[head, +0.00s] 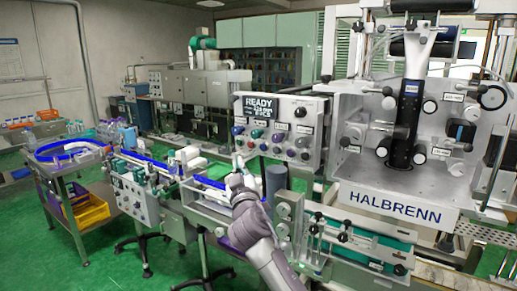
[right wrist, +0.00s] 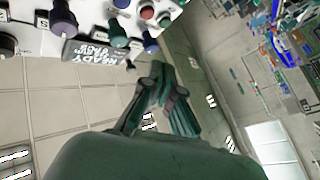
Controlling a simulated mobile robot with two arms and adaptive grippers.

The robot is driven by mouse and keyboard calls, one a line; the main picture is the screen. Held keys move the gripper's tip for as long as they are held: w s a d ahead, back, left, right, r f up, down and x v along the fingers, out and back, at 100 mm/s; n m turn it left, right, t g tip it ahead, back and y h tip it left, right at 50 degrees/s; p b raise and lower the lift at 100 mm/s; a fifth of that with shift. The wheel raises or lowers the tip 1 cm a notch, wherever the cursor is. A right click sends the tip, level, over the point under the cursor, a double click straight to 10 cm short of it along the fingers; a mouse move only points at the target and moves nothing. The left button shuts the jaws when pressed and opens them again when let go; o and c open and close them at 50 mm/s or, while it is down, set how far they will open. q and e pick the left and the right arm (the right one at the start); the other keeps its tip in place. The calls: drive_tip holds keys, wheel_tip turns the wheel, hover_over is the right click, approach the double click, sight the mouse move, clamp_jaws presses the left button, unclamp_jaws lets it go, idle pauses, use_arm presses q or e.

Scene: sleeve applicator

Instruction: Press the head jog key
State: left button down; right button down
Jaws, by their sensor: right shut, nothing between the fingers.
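The control panel (head: 280,128) carries a "READY" display (head: 257,107), a black knob (head: 301,112) and several coloured keys. Which one is the head jog key I cannot tell, as the labels are too small. My right gripper (head: 238,161) is shut and empty, just below the panel's lower left part, apparently apart from it. In the right wrist view the closed fingers (right wrist: 165,68) point toward the panel's edge; a green key (right wrist: 117,36), a blue key (right wrist: 150,45) and a red key (right wrist: 147,12) show upside down above them. My left gripper is not in view.
A grey cylinder (head: 276,180) stands below the panel, close right of my gripper. A conveyor (head: 205,183) runs off to the left. A cart with a yellow bin (head: 92,213) stands further left on green floor.

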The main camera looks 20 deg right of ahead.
sight(263, 147)
drive_tip(key=shift+a+r, duration=0.15)
drive_tip(key=shift+r, duration=0.5)
drive_tip(key=shift+w+d+b, duration=0.15)
drive_tip(key=shift+w+d, duration=0.75)
drive_tip(key=shift+d, duration=0.25)
drive_tip(key=shift+w+d+b, duration=0.2)
drive_tip(key=shift+w+d, duration=0.7)
drive_tip(key=shift+d, duration=0.3)
drive_tip(key=shift+w+d+b, duration=0.15)
drive_tip(key=shift+w+d, duration=0.75)
drive_tip(key=shift+d, duration=0.25)
drive_tip(key=shift+w+d, duration=0.25)
drive_tip(key=shift+d, duration=0.05)
